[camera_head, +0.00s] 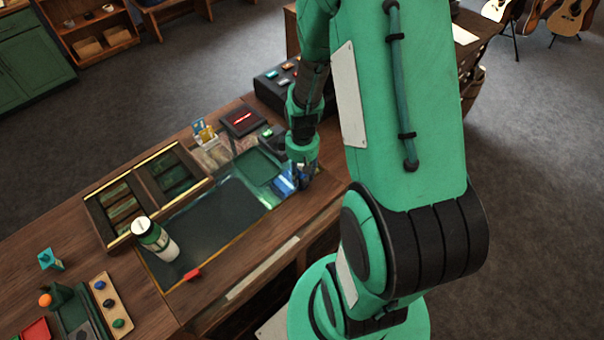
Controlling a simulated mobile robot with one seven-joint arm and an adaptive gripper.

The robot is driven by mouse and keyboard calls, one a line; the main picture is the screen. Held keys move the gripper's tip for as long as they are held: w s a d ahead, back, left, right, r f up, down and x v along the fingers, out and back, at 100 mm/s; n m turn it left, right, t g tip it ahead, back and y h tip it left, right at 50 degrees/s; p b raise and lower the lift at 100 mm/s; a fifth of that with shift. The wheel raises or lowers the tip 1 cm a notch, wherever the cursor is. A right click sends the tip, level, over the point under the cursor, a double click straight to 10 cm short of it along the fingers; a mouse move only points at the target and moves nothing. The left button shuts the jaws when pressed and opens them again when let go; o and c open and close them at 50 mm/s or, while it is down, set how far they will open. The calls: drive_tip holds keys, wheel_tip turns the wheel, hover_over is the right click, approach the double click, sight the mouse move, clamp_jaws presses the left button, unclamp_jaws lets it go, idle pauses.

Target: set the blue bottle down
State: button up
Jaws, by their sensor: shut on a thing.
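My gripper (302,178) points down over the right end of the counter's glass-topped inset. It is small in the view, and its fingers are hard to make out. A blue thing (284,186) with pale patches shows right at its fingertips, on the left side. I take it for the blue bottle, shut in my gripper and partly hidden by it. I cannot tell whether its base touches the counter.
A white and green bottle (156,240) stands at the inset's left end. A divided wooden tray (118,205) lies behind it. A card reader (243,120) and a black console (285,78) are near my forearm. The dark inset middle (210,225) is clear.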

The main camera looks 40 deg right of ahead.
drive_tip(key=shift+f, duration=0.15)
drive_tip(key=o, duration=1.3)
drive_tip(key=shift+c, duration=0.2)
wheel_tip(320, 180, up, 12)
drive_tip(key=shift+r, duration=0.15)
drive_tip(key=shift+r, duration=0.1)
